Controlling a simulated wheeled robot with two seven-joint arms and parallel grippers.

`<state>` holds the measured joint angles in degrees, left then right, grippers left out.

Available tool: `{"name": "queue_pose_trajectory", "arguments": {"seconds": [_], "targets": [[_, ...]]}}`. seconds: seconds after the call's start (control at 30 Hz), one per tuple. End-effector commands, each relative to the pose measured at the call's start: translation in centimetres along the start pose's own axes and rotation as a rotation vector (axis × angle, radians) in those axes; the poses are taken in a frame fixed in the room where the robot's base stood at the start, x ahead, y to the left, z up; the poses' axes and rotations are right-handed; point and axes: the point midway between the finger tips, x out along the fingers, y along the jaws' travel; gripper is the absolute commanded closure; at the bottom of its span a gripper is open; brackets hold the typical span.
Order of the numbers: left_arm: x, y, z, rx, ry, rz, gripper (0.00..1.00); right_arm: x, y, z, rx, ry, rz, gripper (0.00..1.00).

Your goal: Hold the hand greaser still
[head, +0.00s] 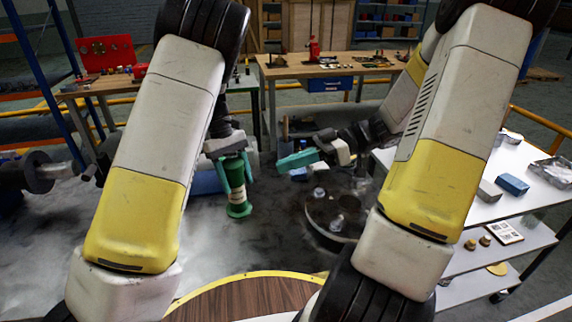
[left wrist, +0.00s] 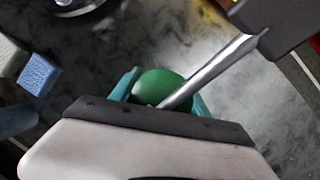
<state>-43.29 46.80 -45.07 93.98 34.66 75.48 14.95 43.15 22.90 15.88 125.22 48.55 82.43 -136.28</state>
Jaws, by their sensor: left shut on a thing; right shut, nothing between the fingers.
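The green hand greaser (head: 238,205) is a slim cylinder standing upright in the teal fingers of my left gripper (head: 236,173). Its lower end shows below the fingers; I cannot tell whether it touches the grey surface. In the left wrist view its round green top (left wrist: 158,87) sits between the fingers of the left gripper (left wrist: 160,92). A bright metal rod (left wrist: 210,72) runs from that top toward a dark block at the upper right. My right gripper (head: 298,160) is shut and empty, to the right of the greaser, fingers pointing left.
A dark round metal part (head: 322,222) lies right of the greaser. A white shelf cart (head: 535,195) with a blue block (head: 512,185) stands at the right. Wooden workbenches (head: 335,70) are at the back. A blue block (left wrist: 40,74) shows in the left wrist view.

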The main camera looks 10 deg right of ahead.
Motion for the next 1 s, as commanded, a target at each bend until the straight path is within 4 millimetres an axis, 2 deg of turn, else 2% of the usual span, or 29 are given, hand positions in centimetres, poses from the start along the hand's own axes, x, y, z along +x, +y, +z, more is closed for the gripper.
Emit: {"name": "queue_pose_trajectory", "arguments": {"seconds": [0.37,0.4,0.5,0.83,1.0], "targets": [[0.0,0.1,-0.1,0.000,0.003,0.001,1.00,0.0,0.0,0.0,0.000,0.000,0.000,1.00],[0.0,0.1,-0.1,0.000,0.003,0.001,0.42,0.0,0.0,0.0,0.000,0.000,0.000,1.00],[0.0,0.0,-0.1,0.000,0.002,0.001,0.23,0.0,0.0,0.0,0.000,0.000,0.000,1.00],[-0.1,0.0,0.0,0.000,0.001,0.001,0.21,0.0,0.0,0.0,0.000,0.000,0.000,1.00],[-1.9,0.1,-0.1,0.002,0.002,0.005,0.21,0.0,0.0,0.0,0.000,0.001,0.000,1.00]]}}
